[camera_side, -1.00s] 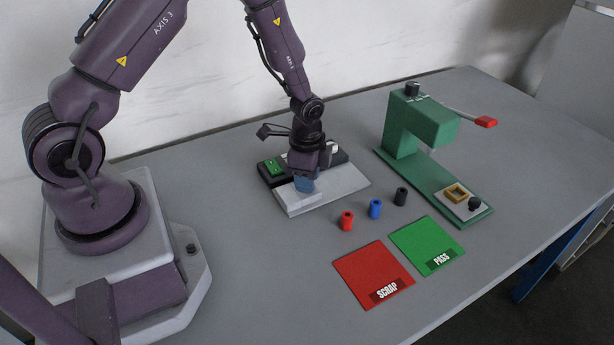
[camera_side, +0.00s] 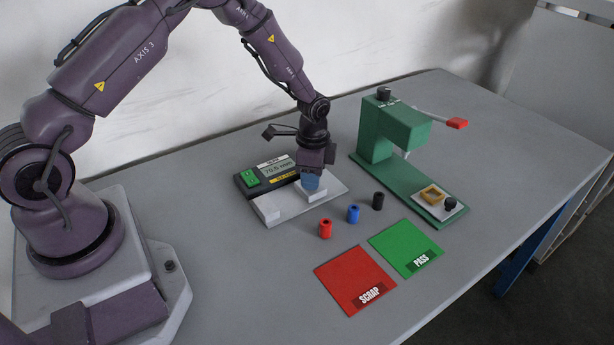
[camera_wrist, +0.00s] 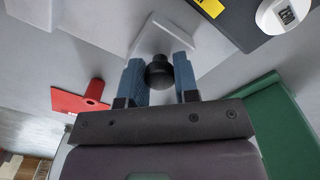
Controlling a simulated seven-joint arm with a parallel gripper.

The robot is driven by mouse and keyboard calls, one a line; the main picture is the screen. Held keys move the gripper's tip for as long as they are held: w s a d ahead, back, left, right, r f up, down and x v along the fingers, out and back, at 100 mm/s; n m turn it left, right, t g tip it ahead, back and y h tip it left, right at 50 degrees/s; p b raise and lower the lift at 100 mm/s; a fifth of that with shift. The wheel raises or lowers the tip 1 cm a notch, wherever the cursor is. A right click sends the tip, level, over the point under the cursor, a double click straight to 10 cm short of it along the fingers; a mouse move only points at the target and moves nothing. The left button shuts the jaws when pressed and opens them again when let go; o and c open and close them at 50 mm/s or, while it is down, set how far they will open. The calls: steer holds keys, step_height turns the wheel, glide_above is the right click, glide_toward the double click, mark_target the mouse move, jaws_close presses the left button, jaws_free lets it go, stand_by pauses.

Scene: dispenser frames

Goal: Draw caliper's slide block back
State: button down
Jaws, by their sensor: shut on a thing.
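The caliper (camera_side: 275,218) is a pale flat bed with a fixed block at its left end and a dark readout unit (camera_side: 247,186) along its back. The readout appears to show 70.5 mm. The pale slide block (camera_side: 317,194) stands toward the bed's right part, with a clear gap from the fixed block. My gripper (camera_side: 311,181) is right above the slide block, fingers pointing down. In the wrist view, the blue fingers of my gripper (camera_wrist: 160,82) are shut around the slide block's black knob (camera_wrist: 160,70). The fingers hide the knob in the side view.
Red (camera_side: 325,229), blue (camera_side: 353,214) and black (camera_side: 377,201) bushings stand in front of the caliper. Red SCRAP (camera_side: 350,275) and green PASS (camera_side: 405,245) pads lie nearer. A green press (camera_side: 395,128) with a red-tipped lever (camera_side: 456,124) stands to the right.

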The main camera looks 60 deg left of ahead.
steer(key=shift+w, duration=0.3)
steer(key=c, duration=0.9)
jaws_free()
steer(key=shift+o, duration=0.2)
steer(key=shift+s, duration=0.1)
step_height(320, 180, up, 13)
